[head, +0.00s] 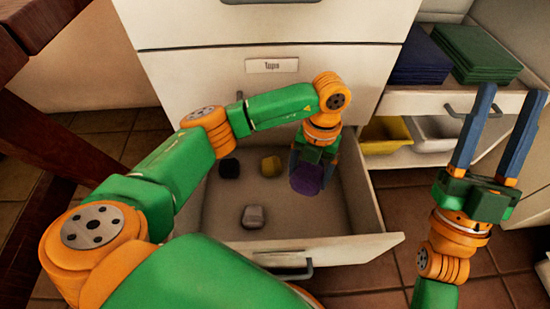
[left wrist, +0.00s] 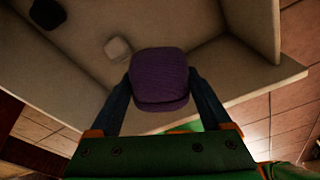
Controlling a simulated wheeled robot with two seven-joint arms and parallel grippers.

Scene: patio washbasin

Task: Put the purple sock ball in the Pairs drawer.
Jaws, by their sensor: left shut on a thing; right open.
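The purple sock ball (head: 307,179) is held between the fingers of my left gripper (head: 312,170), over the right part of the open drawer (head: 374,208). In the left wrist view the purple sock ball (left wrist: 160,78) sits between both fingertips, with the drawer floor behind it. I cannot tell its exact height above the floor. The drawer's front has a label (head: 279,252) that I cannot read. My right gripper (head: 510,95) is open and empty at the right, in front of the shelf unit.
A black ball (head: 229,168), a yellow ball (head: 270,166) and a grey-white ball (head: 252,217) lie in the drawer. The drawer above, labelled Tops (head: 272,66), is shut. Folded green cloths (head: 475,52) and blue cloths (head: 420,60) lie on the right shelf. A wooden table leg stands at left.

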